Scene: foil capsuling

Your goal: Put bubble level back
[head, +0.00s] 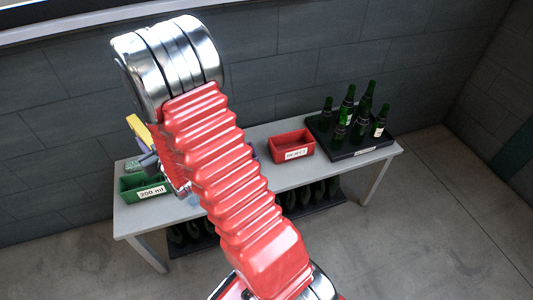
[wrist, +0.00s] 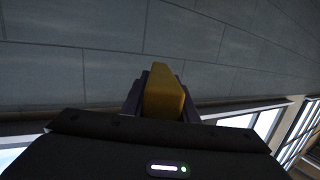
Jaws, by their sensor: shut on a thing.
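The bubble level (head: 139,130) is a yellow block that shows at the left of my arm in the head view, above the left part of the table. My gripper (head: 150,160) is shut on it and holds it up near the green bin. In the wrist view the yellow level (wrist: 164,92) stands between the two dark fingers of my gripper (wrist: 162,98). My red arm hides part of the gripper and the middle of the table in the head view.
A grey table (head: 255,134) stands by the wall. On it are a green bin (head: 150,191) labelled 200 ml, a red bin (head: 291,145) and a black tray (head: 362,153) with several green bottles (head: 346,105). More dark bottles (head: 310,194) sit on a low shelf underneath.

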